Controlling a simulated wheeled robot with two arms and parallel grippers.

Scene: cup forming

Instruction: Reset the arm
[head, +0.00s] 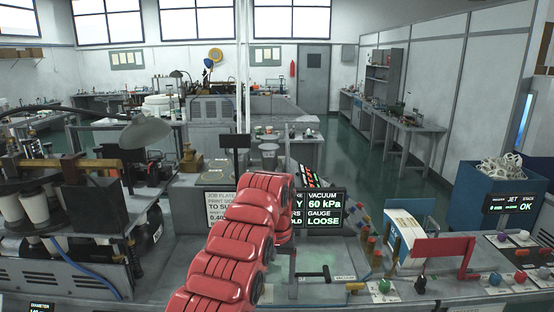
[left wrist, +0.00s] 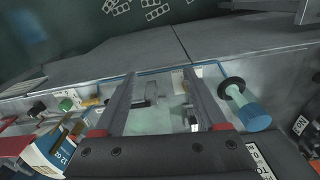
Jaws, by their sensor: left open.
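My red left arm rises from the bottom middle of the head view and bends over at its top, in front of the workbench. In the left wrist view my left gripper (left wrist: 159,76) has its two grey fingers spread wide apart. Nothing is held between them; a pale bench surface with small grey fittings shows beyond the gap. In the head view the arm hides most of the gripper. My right gripper is in neither view.
Display panels (head: 324,208) stand just behind my arm. A stack of paper cups (head: 34,207) and a lamp (head: 145,132) are at left. A red bracket (head: 443,252) and coloured knobs are at right.

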